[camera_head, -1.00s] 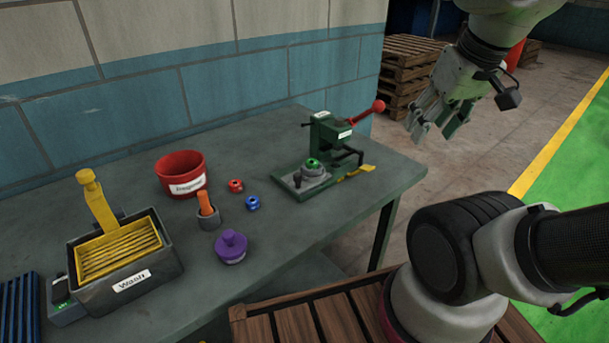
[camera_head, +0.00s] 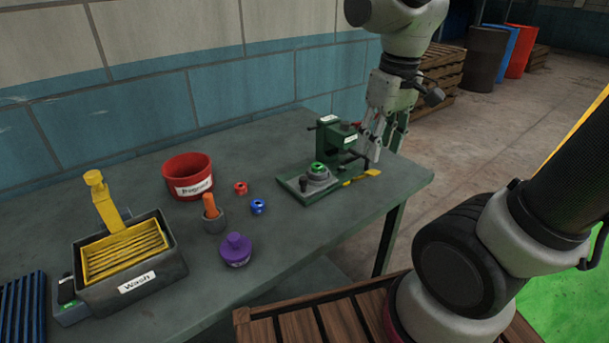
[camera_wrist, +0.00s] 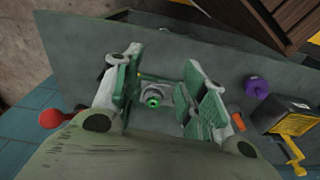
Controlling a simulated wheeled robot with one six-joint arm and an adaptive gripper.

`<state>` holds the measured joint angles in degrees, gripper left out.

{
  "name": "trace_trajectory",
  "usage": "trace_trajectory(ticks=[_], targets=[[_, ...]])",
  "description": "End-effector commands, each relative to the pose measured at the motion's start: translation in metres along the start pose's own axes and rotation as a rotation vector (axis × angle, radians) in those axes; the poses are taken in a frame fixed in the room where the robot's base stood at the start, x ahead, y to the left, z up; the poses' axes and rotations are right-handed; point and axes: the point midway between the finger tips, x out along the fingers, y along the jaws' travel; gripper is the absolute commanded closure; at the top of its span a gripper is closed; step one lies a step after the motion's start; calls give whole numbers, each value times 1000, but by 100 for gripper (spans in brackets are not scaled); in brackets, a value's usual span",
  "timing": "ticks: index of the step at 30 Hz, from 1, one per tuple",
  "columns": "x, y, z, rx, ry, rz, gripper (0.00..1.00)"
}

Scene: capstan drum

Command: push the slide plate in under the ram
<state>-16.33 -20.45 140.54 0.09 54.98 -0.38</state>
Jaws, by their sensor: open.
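The green press (camera_head: 334,138) stands at the right end of the table, its ram side over a green base. A grey round fixture with a green ring (camera_head: 318,170) sits on the plate (camera_head: 297,186) at the front left of the press, out from under the head. I cannot tell where the slide plate ends and the base begins. My gripper (camera_head: 374,148) is open and points down at the right of the press, hiding most of its red lever. In the wrist view the green ring (camera_wrist: 152,101) shows between my open fingers, with the red lever knob (camera_wrist: 53,118) at left.
A yellow piece (camera_head: 362,177) lies at the right of the press base. A red bin (camera_head: 190,178), small red and blue rings, an orange-topped grey cup (camera_head: 213,222), a purple piece (camera_head: 236,250) and the wash tank (camera_head: 130,265) stand to the left. The table front is clear.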

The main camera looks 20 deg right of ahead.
Motion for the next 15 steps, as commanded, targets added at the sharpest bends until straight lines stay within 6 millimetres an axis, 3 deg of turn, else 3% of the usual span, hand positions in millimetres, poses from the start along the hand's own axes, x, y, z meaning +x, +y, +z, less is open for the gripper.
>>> trace_trajectory(ticks=[3, 9, 13, 15], targets=[[25, -27, -36, -110, -82, -5, 58], [64, -69, -88, -260, -153, -7, 58], [78, -83, -116, -315, -149, -9, 58], [73, -86, -135, -336, -106, -13, 58]])
